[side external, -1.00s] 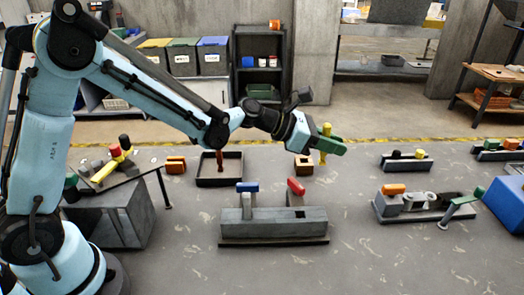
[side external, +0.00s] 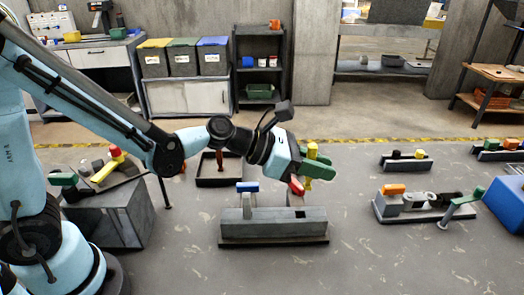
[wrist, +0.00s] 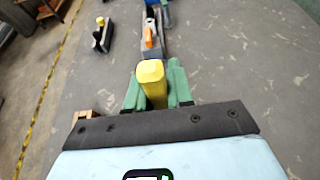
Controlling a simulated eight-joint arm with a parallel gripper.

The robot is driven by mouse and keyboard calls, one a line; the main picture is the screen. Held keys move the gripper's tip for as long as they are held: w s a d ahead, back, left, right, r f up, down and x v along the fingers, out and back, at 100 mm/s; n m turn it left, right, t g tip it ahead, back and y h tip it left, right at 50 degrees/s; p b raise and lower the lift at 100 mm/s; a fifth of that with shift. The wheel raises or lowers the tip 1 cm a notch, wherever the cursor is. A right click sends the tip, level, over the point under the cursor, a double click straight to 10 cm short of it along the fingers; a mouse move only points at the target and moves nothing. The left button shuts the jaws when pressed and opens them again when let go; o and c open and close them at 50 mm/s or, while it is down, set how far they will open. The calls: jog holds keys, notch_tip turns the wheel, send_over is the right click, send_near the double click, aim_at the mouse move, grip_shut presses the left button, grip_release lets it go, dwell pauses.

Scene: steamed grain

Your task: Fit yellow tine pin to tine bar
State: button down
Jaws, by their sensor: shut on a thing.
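My gripper (side external: 318,166) has green fingers and is shut on the yellow tine pin (side external: 312,151). The pin stands about upright, its head above the fingers and its lower end just below them. In the wrist view the yellow head (wrist: 151,72) sits between the green fingers (wrist: 153,90). The long grey block, apparently the tine bar (side external: 258,229), lies below my gripper. It has a blue-topped pin (side external: 247,187) at left and a dark square hole (side external: 300,213) at right. A red-topped piece (side external: 296,186) shows beside my gripper, partly hidden. The pin appears apart from the bar.
A dark tray (side external: 204,182) lies behind the bar. To the right are a fixture with an orange block (side external: 394,189), a green-handled lever (side external: 463,207) and a blue box (side external: 506,205). Open floor lies between the bar and that fixture.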

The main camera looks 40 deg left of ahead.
jog(key=shift+s+d+f, duration=0.1)
jog(key=shift+s+f, duration=0.2)
jog(key=shift+f, duration=0.5)
jog(key=shift+s+a+f, duration=0.1)
jog(key=shift+s+f, duration=0.15)
jog(key=shift+f, duration=0.55)
jog(key=shift+s+d+f, duration=0.1)
jog(key=shift+s+f, duration=0.2)
jog(key=shift+f, duration=0.5)
jog(key=shift+f, duration=0.5)
jog(key=shift+r, duration=0.9)
dwell(0.4)
jog(key=c, duration=0.9)
grip_release()
jog(key=shift+v, duration=6.05)
